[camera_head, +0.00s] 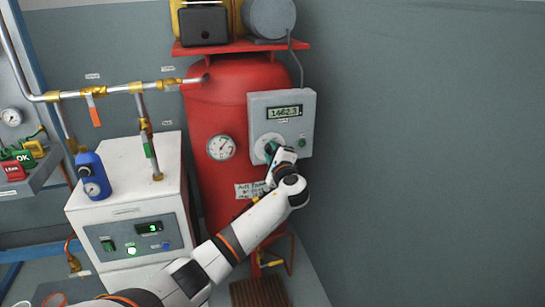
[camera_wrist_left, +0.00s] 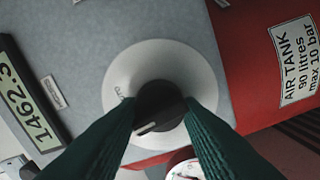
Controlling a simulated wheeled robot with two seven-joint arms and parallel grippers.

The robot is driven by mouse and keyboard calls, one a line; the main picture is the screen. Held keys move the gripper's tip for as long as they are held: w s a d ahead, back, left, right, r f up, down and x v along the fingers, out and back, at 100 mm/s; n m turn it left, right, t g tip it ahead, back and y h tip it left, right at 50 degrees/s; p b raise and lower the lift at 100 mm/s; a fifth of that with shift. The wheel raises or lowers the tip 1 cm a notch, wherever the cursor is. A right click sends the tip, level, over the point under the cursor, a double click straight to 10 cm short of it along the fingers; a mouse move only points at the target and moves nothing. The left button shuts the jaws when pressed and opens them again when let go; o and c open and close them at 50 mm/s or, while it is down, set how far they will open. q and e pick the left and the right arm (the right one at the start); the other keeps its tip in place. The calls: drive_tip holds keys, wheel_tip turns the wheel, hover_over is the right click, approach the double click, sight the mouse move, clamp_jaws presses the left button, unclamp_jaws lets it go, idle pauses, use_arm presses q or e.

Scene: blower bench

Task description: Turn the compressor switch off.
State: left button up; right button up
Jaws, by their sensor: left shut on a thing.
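The compressor switch is a black rotary knob (camera_wrist_left: 160,100) on a white round plate (camera_wrist_left: 125,75), set in the front of a grey control box (camera_head: 305,110). My left gripper (camera_wrist_left: 161,112) is shut on the knob, with a dark green finger on either side. A white pointer line on the knob points to the lower left in the wrist view. Part of a label shows on the plate's left, too small to read surely. In the head view my left gripper (camera_head: 271,150) hides most of the knob. My right gripper is not in view.
The box's display (camera_head: 284,112) reads 1462.3. The red air tank (camera_head: 215,105) with a pressure gauge (camera_head: 221,147) stands behind and left of the box. A white cabinet (camera_head: 125,180) with a blue canister (camera_head: 92,175) stands further left. The wall at right is clear.

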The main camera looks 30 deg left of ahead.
use_arm(q)
drive_tip(key=shift+f+n+b, duration=0.2)
drive_tip(key=shift+n+b, duration=0.85)
drive_tip(key=shift+n, duration=0.95)
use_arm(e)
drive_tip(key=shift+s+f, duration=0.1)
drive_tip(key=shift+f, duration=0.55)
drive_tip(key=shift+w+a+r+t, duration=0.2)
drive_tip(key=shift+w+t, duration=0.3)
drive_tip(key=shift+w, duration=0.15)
use_arm(q)
drive_tip(key=o, duration=1)
drive_tip(key=shift+r, duration=0.1)
